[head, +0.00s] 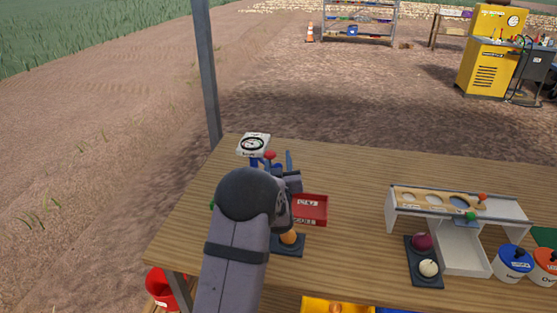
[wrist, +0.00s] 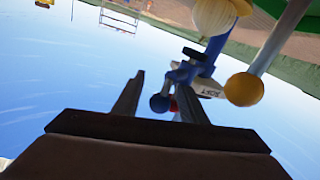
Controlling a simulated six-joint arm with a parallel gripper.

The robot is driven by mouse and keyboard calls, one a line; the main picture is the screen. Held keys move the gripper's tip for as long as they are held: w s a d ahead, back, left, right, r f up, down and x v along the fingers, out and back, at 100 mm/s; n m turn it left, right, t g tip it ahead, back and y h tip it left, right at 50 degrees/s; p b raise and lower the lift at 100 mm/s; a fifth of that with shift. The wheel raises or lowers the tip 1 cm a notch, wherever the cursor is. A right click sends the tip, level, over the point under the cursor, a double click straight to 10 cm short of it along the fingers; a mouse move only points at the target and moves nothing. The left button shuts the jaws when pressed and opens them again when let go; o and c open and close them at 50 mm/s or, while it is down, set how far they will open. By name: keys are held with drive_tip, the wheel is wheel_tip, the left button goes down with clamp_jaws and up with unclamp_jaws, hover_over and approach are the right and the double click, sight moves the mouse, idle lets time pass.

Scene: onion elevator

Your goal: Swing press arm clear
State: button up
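A blue press-like device (head: 255,160) stands near the table's far left edge, partly hidden behind my arm. A red knob (head: 270,155) shows beside it. In the wrist view, which is tilted, blue parts (wrist: 198,62), a blue ball (wrist: 160,103) and a white label show beyond my fingers. A yellow ball (wrist: 244,89) on a grey rod is to their right. I cannot tell which part is the press arm. My gripper (wrist: 158,80) has its fingers apart and nothing visible held between them. Whether a finger touches the device is unclear. A pale onion (wrist: 214,15) shows at the top.
A white dial (head: 253,144) stands at the far left. A red tray (head: 316,213) and an orange onion (head: 290,238) on a dark base lie right of my arm. The table's middle is clear.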

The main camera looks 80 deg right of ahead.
clamp_jaws()
drive_tip(key=shift+w+a, duration=0.15)
drive_tip(key=shift+w, duration=0.05)
drive_tip(key=shift+w+a+f+m+g+b, duration=0.1)
drive_tip(key=shift+w+a+m+g+b, duration=0.3)
drive_tip(key=shift+g+b, duration=0.25)
drive_tip(key=shift+w+a+m+g+b, duration=0.3)
drive_tip(key=shift+m+g+b, duration=0.25)
drive_tip(key=shift+g, duration=0.2)
drive_tip(key=w+a+m+g+y+p, duration=0.1)
drive_tip(key=w+m+g+y, duration=0.1)
drive_tip(key=w+m+g, duration=0.2)
drive_tip(key=w+a+m+g+y, duration=0.2)
drive_tip(key=w+m+g, duration=0.3)
drive_tip(key=g, duration=0.5)
drive_tip(key=shift+w+a+r+m+y+p, duration=0.2)
drive_tip(key=shift+m+y+p, duration=0.25)
drive_tip(key=shift+y, duration=0.35)
drive_tip(key=shift+r, duration=0.1)
